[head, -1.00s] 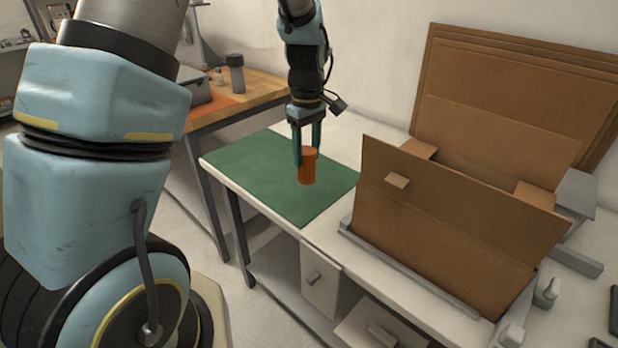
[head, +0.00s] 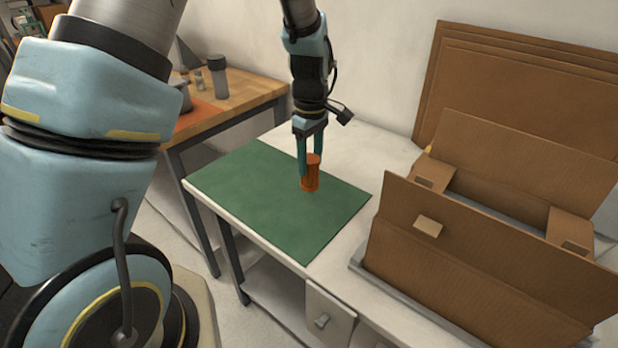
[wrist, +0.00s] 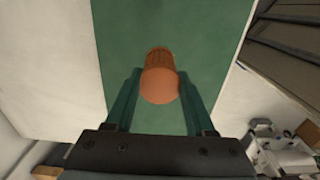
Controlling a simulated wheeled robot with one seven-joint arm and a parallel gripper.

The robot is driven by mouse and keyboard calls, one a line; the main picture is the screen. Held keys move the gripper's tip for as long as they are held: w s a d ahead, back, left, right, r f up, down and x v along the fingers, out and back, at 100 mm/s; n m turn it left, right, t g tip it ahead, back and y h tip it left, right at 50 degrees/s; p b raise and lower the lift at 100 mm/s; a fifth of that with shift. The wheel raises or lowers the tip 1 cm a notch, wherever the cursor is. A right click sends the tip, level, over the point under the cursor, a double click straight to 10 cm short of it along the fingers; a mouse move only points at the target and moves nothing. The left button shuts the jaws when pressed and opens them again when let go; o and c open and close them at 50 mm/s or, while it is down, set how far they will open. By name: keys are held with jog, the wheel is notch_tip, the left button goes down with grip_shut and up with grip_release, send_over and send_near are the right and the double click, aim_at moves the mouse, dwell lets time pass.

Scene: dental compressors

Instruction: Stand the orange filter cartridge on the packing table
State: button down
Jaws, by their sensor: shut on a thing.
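The orange filter cartridge (head: 311,174) is upright between the fingers of my gripper (head: 312,160). My gripper points down and is shut on the cartridge. The cartridge is over the green mat (head: 250,195) on the white packing table (head: 375,150). Its lower end looks at or very close to the mat; I cannot tell whether it touches. In the wrist view the cartridge (wrist: 160,80) shows between the two green fingers (wrist: 158,98), with green mat around it.
An open cardboard box (head: 470,270) stands on the table at the right, with flat cardboard sheets (head: 530,80) leaning on the wall behind. A wooden bench (head: 245,92) with jars stands at the back left. The mat around the cartridge is clear.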

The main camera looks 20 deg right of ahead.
aim_at(310, 177)
jog(key=shift+f+p, duration=0.6)
jog(key=shift+f, duration=2.1)
jog(key=shift+f, duration=0.2)
jog(key=shift+c, duration=1.2)
grip_release()
jog(key=shift+r, duration=0.2)
notch_tip(310, 177, up, 12)
jog(key=b, duration=0.3)
